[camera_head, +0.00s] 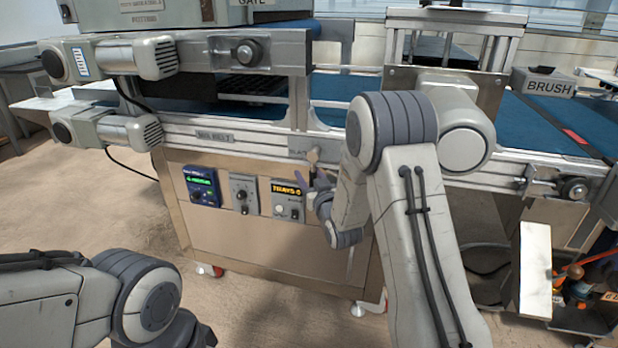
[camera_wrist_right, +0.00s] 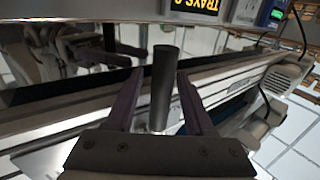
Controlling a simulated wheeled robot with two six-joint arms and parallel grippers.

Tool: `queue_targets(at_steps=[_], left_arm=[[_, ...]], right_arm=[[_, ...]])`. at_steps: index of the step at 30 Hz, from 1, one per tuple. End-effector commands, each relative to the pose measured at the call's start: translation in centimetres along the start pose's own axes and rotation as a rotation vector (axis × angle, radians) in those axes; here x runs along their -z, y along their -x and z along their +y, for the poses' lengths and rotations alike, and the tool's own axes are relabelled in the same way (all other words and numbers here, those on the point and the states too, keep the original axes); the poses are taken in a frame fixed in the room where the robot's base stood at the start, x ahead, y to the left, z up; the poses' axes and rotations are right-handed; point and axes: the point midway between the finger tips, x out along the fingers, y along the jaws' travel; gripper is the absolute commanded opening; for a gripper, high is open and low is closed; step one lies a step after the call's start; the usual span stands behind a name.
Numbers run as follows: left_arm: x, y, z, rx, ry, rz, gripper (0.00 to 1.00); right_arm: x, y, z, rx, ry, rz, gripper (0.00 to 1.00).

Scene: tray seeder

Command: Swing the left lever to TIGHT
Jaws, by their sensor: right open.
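The lever (camera_wrist_right: 163,85) shows in the right wrist view as a dark upright cylindrical handle on the machine's side rail. In the head view a small lever (camera_head: 313,156) stands at the rail beside a label plate too small to read surely. My right gripper (camera_wrist_right: 158,95) is open, with one finger on each side of the handle and gaps visible. In the head view the right gripper (camera_head: 320,178) is small and partly hidden by its own wrist, just below the lever. My left arm is at the lower left; its gripper is out of view.
The machine's front panel (camera_head: 240,250) carries a green display (camera_head: 203,185), a knob box (camera_head: 243,193) and an amber "TRAYS" display (camera_head: 289,195). Motors (camera_head: 110,128) jut out at left. A box marked BRUSH (camera_head: 543,83) stands at right. Open floor lies at left front.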

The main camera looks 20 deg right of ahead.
Motion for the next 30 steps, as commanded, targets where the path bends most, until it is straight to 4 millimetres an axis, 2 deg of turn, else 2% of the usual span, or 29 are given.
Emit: queue_targets(at_steps=[5, 9, 30], left_arm=[[0.00, 0.01, 0.00, 0.000, 0.000, 0.000, 0.50], [0.00, 0.01, 0.00, 0.000, 0.000, 0.000, 0.50], [0.00, 0.01, 0.00, 0.000, 0.000, 0.000, 0.50]], right_arm=[[0.00, 0.01, -0.02, 0.000, 0.000, -0.001, 0.53], [0.00, 0.02, -0.02, 0.000, 0.000, 0.000, 0.00], [0.00, 0.05, -0.01, 0.000, 0.000, 0.000, 0.00]])
